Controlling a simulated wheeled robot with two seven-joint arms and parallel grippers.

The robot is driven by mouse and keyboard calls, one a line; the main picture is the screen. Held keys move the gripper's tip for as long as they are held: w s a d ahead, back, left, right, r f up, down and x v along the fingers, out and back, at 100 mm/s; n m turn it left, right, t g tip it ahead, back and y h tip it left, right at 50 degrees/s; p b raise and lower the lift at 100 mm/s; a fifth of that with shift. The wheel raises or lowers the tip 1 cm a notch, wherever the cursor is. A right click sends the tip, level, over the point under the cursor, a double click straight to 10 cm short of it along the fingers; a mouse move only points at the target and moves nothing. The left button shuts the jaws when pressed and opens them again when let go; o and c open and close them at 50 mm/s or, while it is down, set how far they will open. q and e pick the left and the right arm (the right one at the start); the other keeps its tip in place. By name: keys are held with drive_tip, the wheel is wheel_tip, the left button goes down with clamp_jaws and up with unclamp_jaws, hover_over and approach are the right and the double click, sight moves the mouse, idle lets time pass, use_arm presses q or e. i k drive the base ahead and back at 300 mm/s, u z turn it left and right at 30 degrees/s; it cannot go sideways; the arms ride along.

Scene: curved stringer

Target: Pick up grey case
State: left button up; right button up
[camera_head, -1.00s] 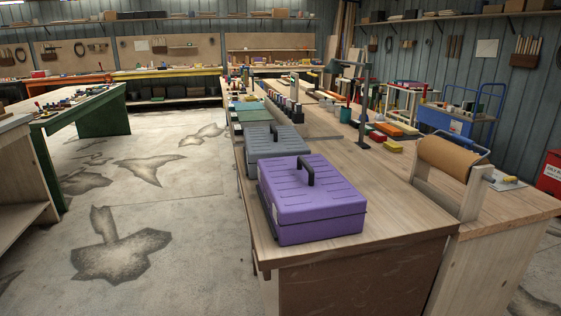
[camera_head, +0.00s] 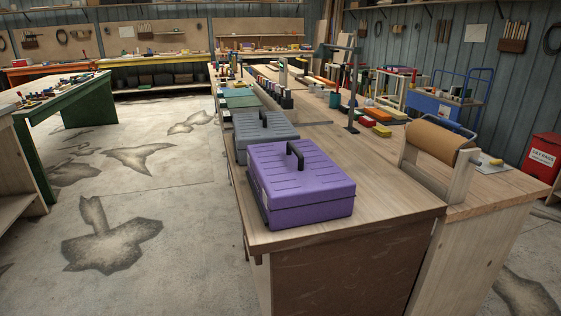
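The grey case (camera_head: 258,131) sits on the long wooden workbench, just behind a purple case (camera_head: 297,188). It has a dark handle on its lid, and its near side is partly hidden by the purple case. The purple case stands at the near left end of the bench, with a black handle raised on its lid. Neither of my grippers shows in the head view.
The wooden workbench (camera_head: 390,213) runs away from me. A paper roll holder (camera_head: 436,150) stands at its right. Bare concrete floor (camera_head: 185,210) is open left of the bench. A green-legged table (camera_head: 70,95) stands further left, and a red bin (camera_head: 541,157) at far right.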

sight(261, 127)
drive_tip(key=k, duration=0.6)
drive_tip(key=u, duration=1.1)
drive_tip(key=i, duration=1.25)
drive_tip(key=u, duration=0.3)
drive_tip(key=i, duration=1.25)
drive_tip(key=z, duration=0.85)
